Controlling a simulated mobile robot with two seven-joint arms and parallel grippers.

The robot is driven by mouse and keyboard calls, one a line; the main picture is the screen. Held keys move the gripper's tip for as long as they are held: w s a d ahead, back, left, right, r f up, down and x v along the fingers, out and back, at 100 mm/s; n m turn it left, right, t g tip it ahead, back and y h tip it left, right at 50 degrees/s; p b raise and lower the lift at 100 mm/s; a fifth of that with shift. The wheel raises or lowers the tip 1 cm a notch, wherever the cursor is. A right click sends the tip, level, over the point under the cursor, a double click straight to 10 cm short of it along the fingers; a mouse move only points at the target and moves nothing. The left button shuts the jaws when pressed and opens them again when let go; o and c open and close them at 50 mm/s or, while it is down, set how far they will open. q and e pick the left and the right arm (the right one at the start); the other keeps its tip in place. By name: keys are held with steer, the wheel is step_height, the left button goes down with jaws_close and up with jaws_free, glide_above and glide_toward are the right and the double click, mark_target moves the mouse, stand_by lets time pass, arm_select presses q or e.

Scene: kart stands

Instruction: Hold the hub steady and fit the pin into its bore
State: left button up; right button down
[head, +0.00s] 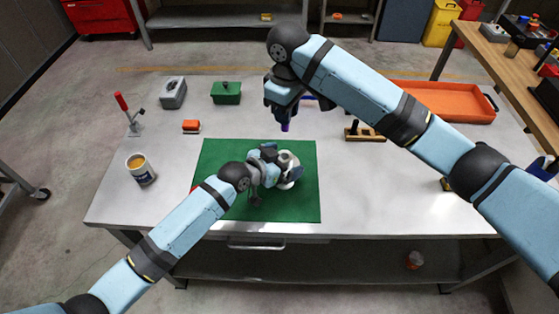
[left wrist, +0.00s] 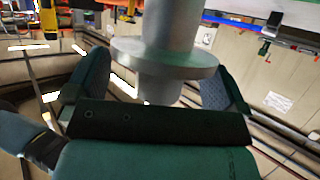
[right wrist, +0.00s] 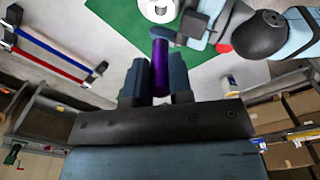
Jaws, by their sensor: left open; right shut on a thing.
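The hub (head: 289,163), a pale grey metal piece with a wide round flange, stands upright on the green mat (head: 222,157). My left gripper (head: 276,170) is low at the hub, open. In the left wrist view its fingers are on either side of the hub's lower part (left wrist: 166,62), with gaps visible. My right gripper (head: 284,112) is shut on the purple pin (head: 285,126) and holds it above the table, behind the hub in the head view. In the right wrist view the pin (right wrist: 160,66) points toward the hub (right wrist: 158,8), apart from it. The hub's bore opening faces up.
A wooden piece (head: 364,134) lies right of the mat. The front right is mostly clear.

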mark_target(286, 131)
arm_select(q)
steer(key=c, duration=0.9)
steer(key=shift+o, duration=0.2)
arm_select(e)
step_height(286, 131, down, 7)
steer(key=m, duration=0.5)
